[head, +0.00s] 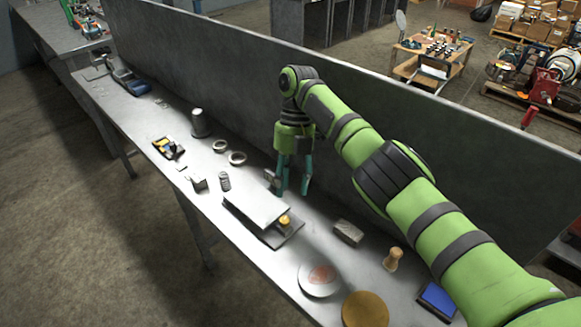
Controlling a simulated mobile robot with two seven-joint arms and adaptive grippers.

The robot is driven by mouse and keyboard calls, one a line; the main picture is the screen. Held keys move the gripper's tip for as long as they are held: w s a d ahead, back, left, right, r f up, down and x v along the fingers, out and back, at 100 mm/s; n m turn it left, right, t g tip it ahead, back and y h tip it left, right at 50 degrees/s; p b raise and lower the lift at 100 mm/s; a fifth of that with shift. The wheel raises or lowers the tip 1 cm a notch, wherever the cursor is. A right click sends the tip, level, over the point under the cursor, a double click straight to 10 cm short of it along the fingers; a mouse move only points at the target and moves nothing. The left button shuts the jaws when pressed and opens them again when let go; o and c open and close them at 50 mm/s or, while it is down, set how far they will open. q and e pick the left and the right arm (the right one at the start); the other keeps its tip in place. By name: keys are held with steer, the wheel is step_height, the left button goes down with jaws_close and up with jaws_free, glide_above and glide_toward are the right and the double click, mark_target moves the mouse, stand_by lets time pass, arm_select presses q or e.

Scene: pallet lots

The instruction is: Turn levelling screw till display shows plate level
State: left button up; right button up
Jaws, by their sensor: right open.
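A flat grey plate (258,207) sits over a darker base (283,238) on the long metal bench. A small yellow knob (285,220), which looks like the levelling screw, shows at the plate's right end. My right gripper (291,191) points down behind the plate, fingers apart and nothing seen between them. My left gripper is not in view.
A grey block (348,232), a wooden peg (393,259), a pale disc (320,279), a brown disc (366,309) and a blue pad (438,301) lie to the right. Rings (237,158) and a dark cup (200,123) lie left. A tall panel (230,75) backs the bench.

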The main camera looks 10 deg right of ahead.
step_height(320, 180, up, 9)
stand_by(0.4)
